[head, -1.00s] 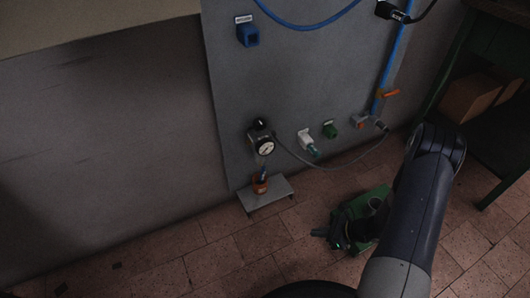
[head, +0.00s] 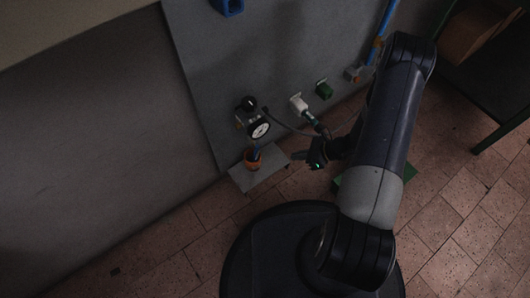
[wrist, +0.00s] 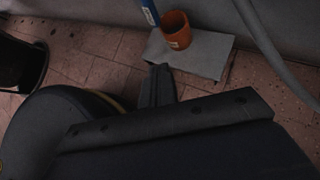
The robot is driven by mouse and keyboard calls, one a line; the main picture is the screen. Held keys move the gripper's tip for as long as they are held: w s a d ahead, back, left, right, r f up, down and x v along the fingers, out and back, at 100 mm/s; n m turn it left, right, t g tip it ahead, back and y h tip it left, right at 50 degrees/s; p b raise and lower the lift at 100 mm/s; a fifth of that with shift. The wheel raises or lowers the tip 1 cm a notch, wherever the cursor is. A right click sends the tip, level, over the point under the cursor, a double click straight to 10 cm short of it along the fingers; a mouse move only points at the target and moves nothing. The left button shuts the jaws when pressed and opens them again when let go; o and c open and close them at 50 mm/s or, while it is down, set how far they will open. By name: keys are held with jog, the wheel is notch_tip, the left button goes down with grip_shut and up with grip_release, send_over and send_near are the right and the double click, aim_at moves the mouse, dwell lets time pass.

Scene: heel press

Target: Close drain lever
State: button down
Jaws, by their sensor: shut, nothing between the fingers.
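My gripper (head: 298,156) is shut and empty. In the head view its fingertips point left, a little to the right of the orange cup (head: 253,158) and beside the grey shelf (head: 262,178). In the wrist view the closed fingers (wrist: 162,70) reach up toward the front edge of the shelf (wrist: 200,66), with the orange cup (wrist: 176,30) beyond them. A blue piece (wrist: 150,12) comes down beside the cup, below the unit with the round gauge (head: 260,130). I cannot make out a separate drain lever; it is too small or dark to tell.
A grey panel (head: 205,75) carries a white fitting (head: 299,103), a green fitting (head: 323,90) and a hose. A green object (head: 398,188) lies partly behind my arm.

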aim_at(256, 152)
jog(key=shift+a, duration=0.1)
jog(key=w+a+r+b+x, duration=0.1)
jog(key=b+x, duration=0.3)
jog(key=x, duration=0.8)
jog(key=shift+a+r+b, duration=0.3)
jog(key=shift+a+r, duration=0.05)
jog(key=shift+a, duration=0.2)
jog(key=shift+d, duration=0.1)
